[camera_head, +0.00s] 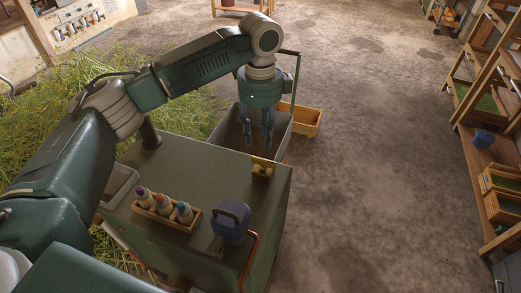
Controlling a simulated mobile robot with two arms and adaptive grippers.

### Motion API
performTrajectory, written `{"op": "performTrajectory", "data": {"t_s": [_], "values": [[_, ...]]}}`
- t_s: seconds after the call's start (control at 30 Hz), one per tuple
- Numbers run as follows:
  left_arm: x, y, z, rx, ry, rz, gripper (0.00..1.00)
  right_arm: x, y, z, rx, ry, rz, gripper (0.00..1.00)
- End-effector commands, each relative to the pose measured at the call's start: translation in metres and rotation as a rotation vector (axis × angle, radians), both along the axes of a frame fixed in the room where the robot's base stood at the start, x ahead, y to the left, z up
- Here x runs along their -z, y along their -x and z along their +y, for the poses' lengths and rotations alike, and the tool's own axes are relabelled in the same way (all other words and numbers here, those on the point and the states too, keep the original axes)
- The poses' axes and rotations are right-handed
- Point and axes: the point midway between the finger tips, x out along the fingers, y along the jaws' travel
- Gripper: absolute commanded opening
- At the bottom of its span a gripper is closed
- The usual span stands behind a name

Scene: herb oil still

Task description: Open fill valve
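I cannot make out a fill valve in the head view. My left gripper (257,138) hangs pointing down near the middle of the picture. Its two grey fingers are apart with nothing visible between them. It appears in front of or over an open grey bin (220,128); its exact height above the bin is hard to tell. My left arm reaches across from the left. My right gripper is not in view.
A grey-green flat top carries a wooden rack (187,221) with three bottles and a blue jug (231,219). Cut herbs (45,130) lie in a heap at left. Shelves (480,140) line the right; the floor between is clear.

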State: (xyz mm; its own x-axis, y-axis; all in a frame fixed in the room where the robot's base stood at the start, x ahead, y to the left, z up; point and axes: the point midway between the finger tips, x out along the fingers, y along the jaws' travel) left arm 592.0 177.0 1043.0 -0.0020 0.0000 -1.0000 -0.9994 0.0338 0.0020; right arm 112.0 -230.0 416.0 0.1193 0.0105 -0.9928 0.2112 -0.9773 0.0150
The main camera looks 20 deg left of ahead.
Motion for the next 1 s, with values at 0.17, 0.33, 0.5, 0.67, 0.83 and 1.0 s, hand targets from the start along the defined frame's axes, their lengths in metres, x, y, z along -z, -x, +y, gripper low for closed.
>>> {"op": "performTrajectory", "data": {"t_s": [0.17, 0.33, 0.5, 0.67, 0.83, 1.0], "values": [[0.033, 0.001, 0.001, -0.001, -0.002, 0.003, 0.37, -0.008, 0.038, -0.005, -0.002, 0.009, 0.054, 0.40], [0.064, 0.002, 0.000, 0.000, -0.001, 0.003, 0.37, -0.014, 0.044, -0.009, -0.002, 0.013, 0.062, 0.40], [0.083, 0.001, 0.000, 0.001, -0.001, 0.001, 0.37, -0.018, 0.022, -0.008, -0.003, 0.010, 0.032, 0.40], [0.090, 0.001, 0.000, 0.001, -0.001, -0.001, 0.37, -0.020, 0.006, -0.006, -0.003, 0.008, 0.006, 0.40], [0.091, 0.001, 0.000, 0.001, -0.001, -0.001, 0.37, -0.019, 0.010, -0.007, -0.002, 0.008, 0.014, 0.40], [0.091, 0.001, 0.000, 0.001, 0.000, -0.001, 0.13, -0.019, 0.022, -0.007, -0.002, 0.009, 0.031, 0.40]]}}
